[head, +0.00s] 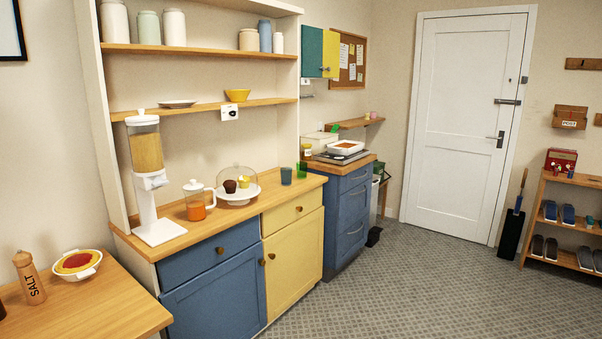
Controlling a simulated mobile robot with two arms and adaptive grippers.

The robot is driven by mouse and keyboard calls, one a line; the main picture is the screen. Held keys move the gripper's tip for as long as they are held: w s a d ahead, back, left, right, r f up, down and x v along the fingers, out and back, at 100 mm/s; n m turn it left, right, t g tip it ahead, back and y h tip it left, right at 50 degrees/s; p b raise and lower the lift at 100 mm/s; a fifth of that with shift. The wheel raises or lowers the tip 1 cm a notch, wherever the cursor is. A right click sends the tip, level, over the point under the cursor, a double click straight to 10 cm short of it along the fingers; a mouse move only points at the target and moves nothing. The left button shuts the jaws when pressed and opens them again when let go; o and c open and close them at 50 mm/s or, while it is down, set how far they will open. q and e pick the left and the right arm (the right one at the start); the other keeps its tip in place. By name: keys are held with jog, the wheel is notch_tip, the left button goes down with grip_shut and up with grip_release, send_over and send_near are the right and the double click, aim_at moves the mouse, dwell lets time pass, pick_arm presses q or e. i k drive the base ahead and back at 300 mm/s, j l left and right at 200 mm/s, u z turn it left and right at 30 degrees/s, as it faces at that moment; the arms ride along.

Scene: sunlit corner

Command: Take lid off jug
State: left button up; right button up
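A clear jug (196,205) with an orange drink in its lower part stands upright on the wooden counter. A pale lid (193,185) sits on its top, and a white handle is on its right side. The jug is between a tall white dispenser (148,180) on its left and a domed cake stand (238,190) on its right. Neither of my grippers shows in the head view.
The wooden counter (185,236) has a narrow bare strip in front of the jug. A shelf (200,108) hangs above. A nearer table (100,310) holds a salt mill (29,278) and a dish (76,264). The floor (420,280) is clear.

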aim_at(193, 186)
jog(key=u, duration=2.35)
jog(key=z, duration=1.75)
jog(key=i+l+u, duration=0.3)
jog(key=i+l, duration=1.05)
